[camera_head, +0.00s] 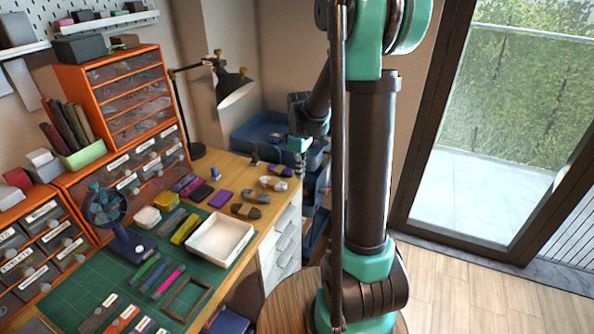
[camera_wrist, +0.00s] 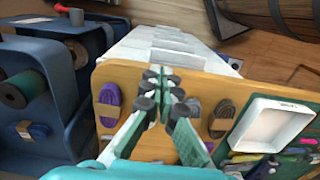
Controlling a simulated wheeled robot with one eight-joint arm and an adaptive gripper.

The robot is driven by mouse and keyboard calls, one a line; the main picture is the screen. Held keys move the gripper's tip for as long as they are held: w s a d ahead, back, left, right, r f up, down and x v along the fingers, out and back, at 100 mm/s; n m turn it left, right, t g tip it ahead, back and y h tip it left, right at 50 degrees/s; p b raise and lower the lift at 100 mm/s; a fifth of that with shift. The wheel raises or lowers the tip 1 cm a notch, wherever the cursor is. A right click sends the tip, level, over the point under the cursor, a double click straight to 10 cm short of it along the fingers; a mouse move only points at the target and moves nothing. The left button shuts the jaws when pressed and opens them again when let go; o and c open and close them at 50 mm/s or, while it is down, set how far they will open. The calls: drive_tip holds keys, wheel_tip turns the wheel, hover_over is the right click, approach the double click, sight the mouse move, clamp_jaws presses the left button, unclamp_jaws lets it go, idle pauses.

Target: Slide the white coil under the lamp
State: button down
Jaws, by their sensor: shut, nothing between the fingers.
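The white coil (camera_head: 273,184) lies near the right edge of the wooden table, in a row between a purple coil (camera_head: 281,170) and a dark grey coil (camera_head: 257,197). My gripper (camera_wrist: 163,90) is shut and empty, pointing down over the row in the wrist view. It hides most or all of the white coil there. The purple coil (camera_wrist: 109,98) shows to its left and a grey coil (camera_wrist: 222,117) to its right.
A white tray (camera_head: 220,240) stands on the green mat. Orange drawers (camera_head: 140,165) stand behind. A blue bin (camera_head: 262,133) is beyond the table. Bare wood (camera_head: 233,172) shows near the lamp.

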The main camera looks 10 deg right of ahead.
sight(262, 177)
drive_tip(key=shift+w+a+f, duration=0.4)
drive_tip(key=shift+a+f, duration=0.1)
drive_tip(key=shift+f, duration=0.8)
drive_tip(key=shift+w+a+f, duration=0.4)
drive_tip(key=shift+a+f, duration=0.15)
drive_tip(key=shift+f, duration=0.7)
drive_tip(key=shift+w+a+f, duration=0.4)
drive_tip(key=shift+a+f, duration=0.1)
drive_tip(key=shift+f, duration=0.8)
drive_tip(key=w+a, duration=0.2)
drive_tip(key=a, duration=0.1)
drive_tip(key=w+a, duration=0.5)
drive_tip(key=a, duration=0.1)
drive_tip(key=shift+w+a, duration=0.3)
drive_tip(key=shift+w, duration=0.05)
